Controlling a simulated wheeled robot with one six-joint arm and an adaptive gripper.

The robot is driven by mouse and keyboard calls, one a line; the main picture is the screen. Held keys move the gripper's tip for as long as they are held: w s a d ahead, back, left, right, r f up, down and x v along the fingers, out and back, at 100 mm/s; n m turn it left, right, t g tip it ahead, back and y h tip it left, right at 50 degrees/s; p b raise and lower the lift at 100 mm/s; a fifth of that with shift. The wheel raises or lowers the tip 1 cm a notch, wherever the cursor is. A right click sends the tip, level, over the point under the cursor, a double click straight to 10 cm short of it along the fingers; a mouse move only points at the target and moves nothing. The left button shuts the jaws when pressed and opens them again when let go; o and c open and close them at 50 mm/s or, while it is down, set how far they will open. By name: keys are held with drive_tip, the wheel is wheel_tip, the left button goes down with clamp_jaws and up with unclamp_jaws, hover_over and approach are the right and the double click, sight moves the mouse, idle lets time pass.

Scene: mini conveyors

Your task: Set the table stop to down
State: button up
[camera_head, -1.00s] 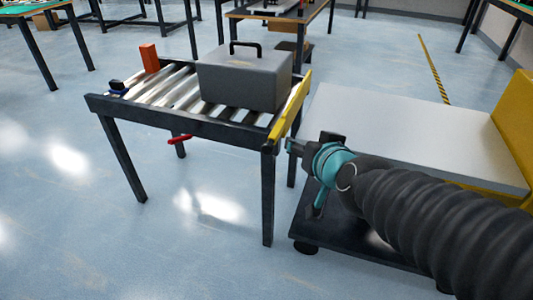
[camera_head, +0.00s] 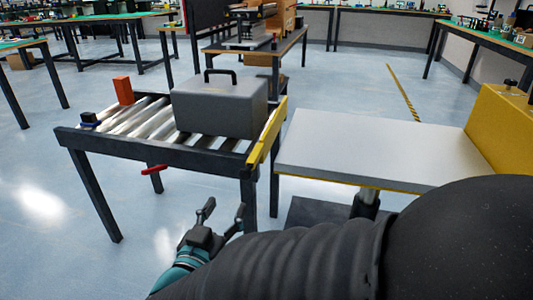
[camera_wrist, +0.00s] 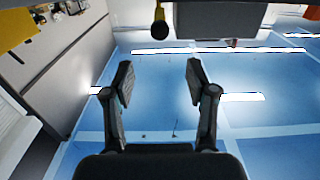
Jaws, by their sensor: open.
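A yellow plate (camera_head: 268,132), which looks like the table stop, stands along the right end of the roller table (camera_head: 160,148). Its top edge rises above the rollers. My gripper (camera_head: 224,210) is open and empty, low in front of the table's near right leg, below the frame. In the wrist view its two fingers (camera_wrist: 159,78) are spread with only floor between them. A short yellow bar with a black round end (camera_wrist: 159,30) hangs beyond the fingertips, apart from them. Whether it belongs to the stop I cannot tell.
A grey case (camera_head: 220,108) and an orange block (camera_head: 123,90) are on the roller table. A red handle (camera_head: 154,169) sticks out below its front. A white-topped platform with a yellow side (camera_head: 385,150) stands close to the right. The floor in front is clear.

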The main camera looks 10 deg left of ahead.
sight(244, 175)
drive_tip(key=w, duration=0.8)
drive_tip(key=w+d, duration=0.1)
drive_tip(key=w, duration=0.4)
drive_tip(key=shift+w, duration=0.1)
clamp_jaws()
